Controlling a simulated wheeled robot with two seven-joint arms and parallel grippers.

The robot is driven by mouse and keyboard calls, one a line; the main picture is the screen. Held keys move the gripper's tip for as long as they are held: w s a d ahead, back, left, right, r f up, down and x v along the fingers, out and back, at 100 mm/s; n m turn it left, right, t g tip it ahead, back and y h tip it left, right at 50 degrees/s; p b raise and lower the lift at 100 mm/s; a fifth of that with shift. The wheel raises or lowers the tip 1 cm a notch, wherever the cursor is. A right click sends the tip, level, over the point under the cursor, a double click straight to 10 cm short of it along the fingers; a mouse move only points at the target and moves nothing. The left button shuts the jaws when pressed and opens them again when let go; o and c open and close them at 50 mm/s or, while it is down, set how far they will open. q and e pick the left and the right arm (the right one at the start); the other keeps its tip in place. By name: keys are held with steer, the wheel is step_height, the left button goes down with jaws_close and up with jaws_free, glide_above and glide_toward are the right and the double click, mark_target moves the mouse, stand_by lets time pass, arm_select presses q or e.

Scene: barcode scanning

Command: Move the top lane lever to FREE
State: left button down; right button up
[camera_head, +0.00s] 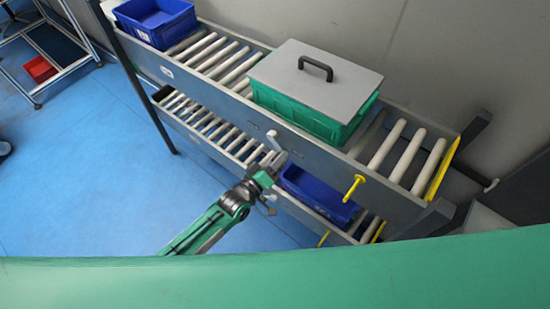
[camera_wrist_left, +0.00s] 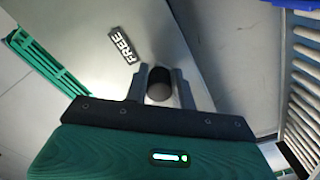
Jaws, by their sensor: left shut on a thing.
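The FREE label (camera_wrist_left: 123,45) is a small black plate with white letters on the grey side rail, just up and left of my fingers in the left wrist view. A dark round lever knob (camera_wrist_left: 158,84) sits between the fingers of my left gripper (camera_wrist_left: 160,90), which is shut on it. In the head view my left gripper (camera_head: 275,157) is at the front side of the upper roller lane (camera_head: 205,82). The lever's arm and its exact angle are mostly hidden. My right gripper is in neither view.
A green crate with a grey lid (camera_head: 315,78) and a blue bin (camera_head: 155,22) stand on the upper lane. Another blue bin (camera_head: 318,196) is on the lower lane, close to my left gripper. A yellow lever (camera_head: 353,187) sticks out right of it.

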arm_select(q)
steer(key=shift+r+n, duration=0.3)
steer(key=shift+n, duration=0.2)
steer(key=shift+r, duration=0.1)
steer(key=c, duration=1.2)
jaws_free()
steer(key=shift+s+f, duration=0.1)
steer(key=shift+f, duration=0.1)
steer(key=shift+s+a+f, duration=0.1)
steer(key=shift+s, duration=0.1)
steer(key=b+v, duration=0.4)
steer(key=v, duration=0.9)
steer(key=shift+a, duration=0.2)
